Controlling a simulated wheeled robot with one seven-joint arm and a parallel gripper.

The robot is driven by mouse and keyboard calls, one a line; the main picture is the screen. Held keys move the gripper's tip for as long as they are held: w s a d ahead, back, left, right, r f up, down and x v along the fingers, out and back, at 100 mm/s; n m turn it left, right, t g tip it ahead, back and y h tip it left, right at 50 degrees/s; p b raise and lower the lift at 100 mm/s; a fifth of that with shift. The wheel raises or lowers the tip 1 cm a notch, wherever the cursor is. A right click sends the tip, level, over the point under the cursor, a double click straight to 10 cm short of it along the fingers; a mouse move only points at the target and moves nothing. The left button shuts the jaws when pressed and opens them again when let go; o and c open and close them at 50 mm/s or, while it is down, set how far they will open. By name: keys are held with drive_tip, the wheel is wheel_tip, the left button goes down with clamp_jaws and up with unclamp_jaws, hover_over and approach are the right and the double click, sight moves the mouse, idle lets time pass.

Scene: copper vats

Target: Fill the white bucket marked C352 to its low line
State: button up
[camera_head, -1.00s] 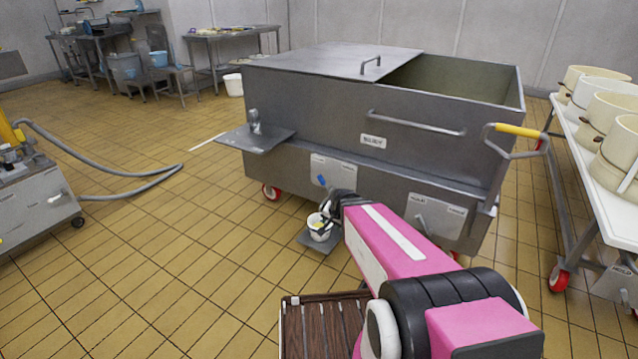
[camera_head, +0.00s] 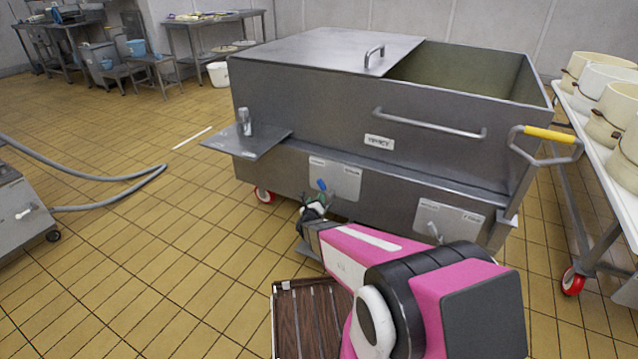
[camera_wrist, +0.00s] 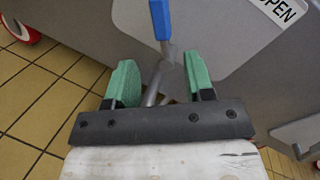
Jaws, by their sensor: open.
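A steel vat (camera_head: 300,115) stands ahead of me. A blue valve lever (camera_head: 322,185) sits low on its front, at a pale label plate (camera_head: 345,180). My gripper (camera_head: 313,208) is just below the lever, with my arm in front of the vat. In the wrist view my gripper (camera_wrist: 160,78) is open, its green fingers apart. The blue lever (camera_wrist: 161,18) and its metal stem stand ahead of the gap between them, beside a label reading OPEN (camera_wrist: 285,10). The small white bucket seen earlier below the valve is hidden now; I cannot read any C352 mark.
A second plate with a handle (camera_head: 448,218) is at the vat's lower right. A side shelf (camera_head: 245,142) juts out left. A trolley with cream tubs (camera_head: 600,165) stands right. A grey hose (camera_head: 100,180) lies on the left floor. Another white bucket (camera_head: 218,74) stands behind.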

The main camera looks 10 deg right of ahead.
sight(322, 186)
drive_tip(key=x, duration=1.1)
